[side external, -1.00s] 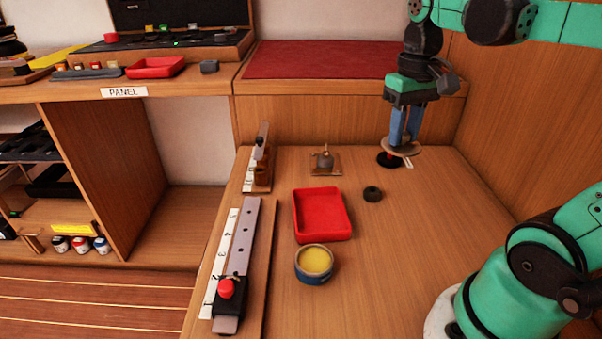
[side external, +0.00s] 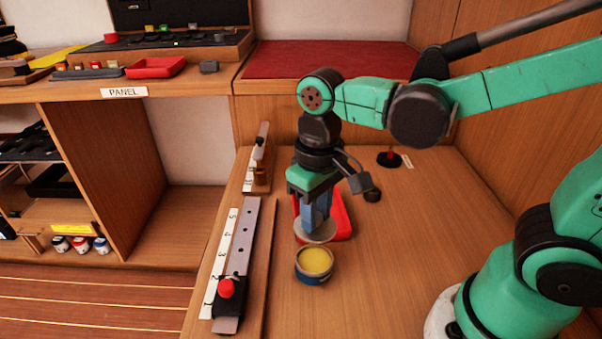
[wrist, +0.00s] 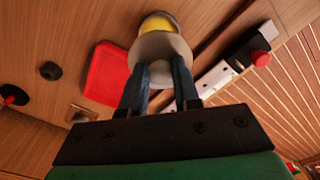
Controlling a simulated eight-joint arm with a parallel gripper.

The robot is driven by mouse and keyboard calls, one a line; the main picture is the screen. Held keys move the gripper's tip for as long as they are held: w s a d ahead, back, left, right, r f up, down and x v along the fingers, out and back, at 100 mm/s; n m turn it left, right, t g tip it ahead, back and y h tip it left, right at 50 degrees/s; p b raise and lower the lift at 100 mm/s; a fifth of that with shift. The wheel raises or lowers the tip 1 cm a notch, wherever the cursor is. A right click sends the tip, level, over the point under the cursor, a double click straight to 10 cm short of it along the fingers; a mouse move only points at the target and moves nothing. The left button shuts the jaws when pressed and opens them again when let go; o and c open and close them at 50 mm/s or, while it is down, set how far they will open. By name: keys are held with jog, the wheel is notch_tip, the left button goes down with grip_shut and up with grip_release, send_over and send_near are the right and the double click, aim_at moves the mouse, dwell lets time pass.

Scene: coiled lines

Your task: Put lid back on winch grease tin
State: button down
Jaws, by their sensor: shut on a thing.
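The winch grease tin (side external: 314,264) is a small open blue tin with yellow grease inside, standing on the wooden table in front of the red tray. My gripper (side external: 317,222) is shut on a round pale lid (side external: 316,232). The lid is held above and just behind the tin in the side view, apart from it. In the wrist view the lid (wrist: 160,46) sits at my fingertips (wrist: 160,75) and covers part of the tin (wrist: 158,22), whose yellow grease shows beyond its edge.
The red tray (side external: 342,218) lies behind my gripper, partly hidden. A slotted rail with a red knob (side external: 226,288) and number strip stands to the left. A black ring (side external: 373,195) and a black stand with a red post (side external: 389,158) are to the right. The table's right side is clear.

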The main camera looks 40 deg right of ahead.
jog(key=shift+f, duration=3.05)
jog(key=shift+f, duration=0.15)
jog(key=shift+c, duration=0.4)
grip_release()
jog(key=shift+r, duration=3.55)
jog(key=shift+c, duration=0.2)
